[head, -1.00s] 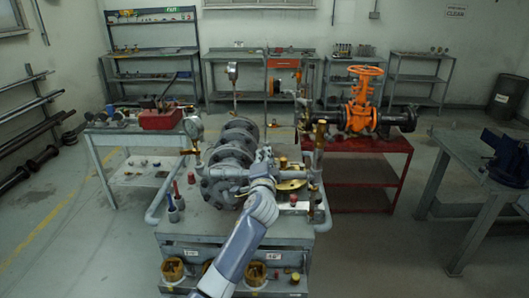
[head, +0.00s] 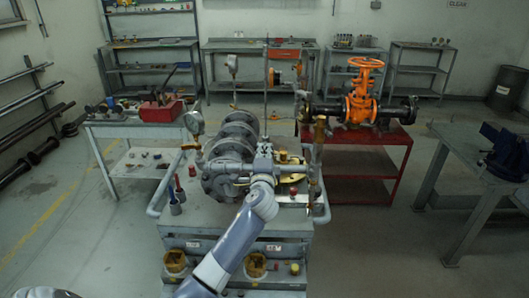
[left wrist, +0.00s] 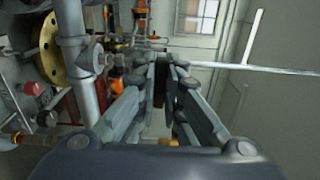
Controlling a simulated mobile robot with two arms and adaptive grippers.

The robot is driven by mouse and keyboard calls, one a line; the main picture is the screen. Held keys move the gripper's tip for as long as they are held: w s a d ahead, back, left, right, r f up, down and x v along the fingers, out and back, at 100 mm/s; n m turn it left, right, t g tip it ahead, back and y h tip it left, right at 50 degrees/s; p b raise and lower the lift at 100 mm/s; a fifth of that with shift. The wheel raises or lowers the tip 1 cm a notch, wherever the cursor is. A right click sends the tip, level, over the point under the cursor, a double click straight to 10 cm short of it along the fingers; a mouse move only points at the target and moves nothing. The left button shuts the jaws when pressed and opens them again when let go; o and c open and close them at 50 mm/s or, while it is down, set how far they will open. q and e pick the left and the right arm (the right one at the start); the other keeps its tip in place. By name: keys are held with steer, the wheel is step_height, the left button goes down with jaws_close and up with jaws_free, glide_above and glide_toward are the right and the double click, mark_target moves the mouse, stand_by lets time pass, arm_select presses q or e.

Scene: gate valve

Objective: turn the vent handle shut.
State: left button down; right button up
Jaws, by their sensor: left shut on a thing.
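My left gripper (head: 262,163) reaches from the bottom to the middle of the grey pump-like assembly (head: 228,150) on the bench. Its fingers also show in the left wrist view (left wrist: 162,72), close together at the tips. A dark, narrow piece (left wrist: 159,88) shows between them, which I take to be the vent handle; its shape and angle are mostly hidden by the fingers. In the head view the hand covers the handle. My right gripper is not in view.
A pressure gauge (head: 194,122) rises left of the assembly, and a brass-fitted vertical pipe (head: 318,155) stands close on the right. Red and blue tools (head: 173,198) stand at the bench's left. An orange valve (head: 362,95) sits on a red table behind.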

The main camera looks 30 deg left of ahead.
arm_select(q)
steer(key=c, duration=1.7)
jaws_free()
steer(key=shift+d, duration=0.1)
steer(key=v, duration=1.2)
